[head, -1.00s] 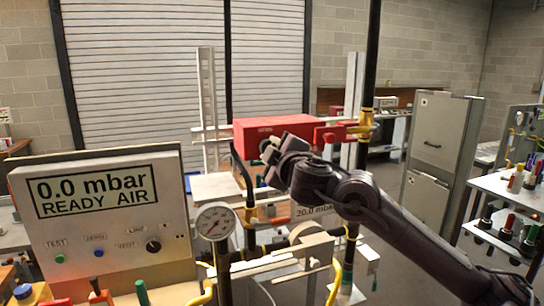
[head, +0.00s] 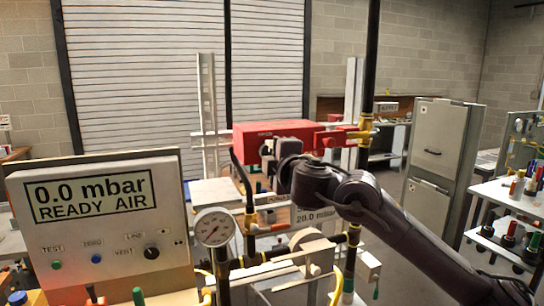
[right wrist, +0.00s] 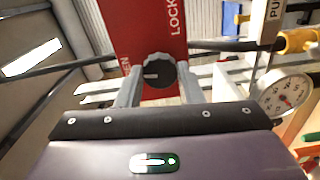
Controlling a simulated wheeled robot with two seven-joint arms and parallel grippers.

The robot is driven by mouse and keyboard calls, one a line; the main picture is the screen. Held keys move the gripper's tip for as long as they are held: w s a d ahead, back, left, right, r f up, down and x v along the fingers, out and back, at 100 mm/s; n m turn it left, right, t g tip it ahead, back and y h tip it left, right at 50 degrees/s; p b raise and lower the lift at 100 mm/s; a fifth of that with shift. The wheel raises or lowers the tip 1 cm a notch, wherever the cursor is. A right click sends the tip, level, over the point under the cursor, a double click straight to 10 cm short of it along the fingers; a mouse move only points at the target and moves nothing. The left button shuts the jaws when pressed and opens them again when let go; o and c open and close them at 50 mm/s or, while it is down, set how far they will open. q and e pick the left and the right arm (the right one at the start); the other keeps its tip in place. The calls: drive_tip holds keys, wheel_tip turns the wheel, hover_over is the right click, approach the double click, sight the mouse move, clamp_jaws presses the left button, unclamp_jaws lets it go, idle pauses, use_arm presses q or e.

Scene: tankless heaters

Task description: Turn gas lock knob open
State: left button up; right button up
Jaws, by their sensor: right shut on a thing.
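The gas lock is a red box (head: 253,132) near the middle of the head view. In the right wrist view the red box (right wrist: 143,32) carries white lettering, with "LOCK" readable and "EN" partly showing. Its dark round knob (right wrist: 155,70) has a short light pointer mark. My right gripper (right wrist: 159,84) has its grey fingers on either side of the knob and is shut on it. In the head view my right gripper (head: 267,150) is at the front of the box and hides the knob. My left gripper is not in view.
A display panel (head: 97,215) reads 0.0 mbar, READY AIR, at the left. A pressure gauge (head: 215,227) and pipes stand below the box. A dark vertical pipe (head: 371,60) with a yellow fitting is just right of it. A grey cabinet (head: 436,160) stands farther right.

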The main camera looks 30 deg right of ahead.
drive_tip(key=o, duration=1)
drive_tip(key=shift+c, duration=0.2)
drive_tip(key=b+v, duration=0.2)
drive_tip(key=v, duration=0.5)
drive_tip(key=shift+s+a, duration=0.15)
drive_tip(key=shift+s, duration=0.25)
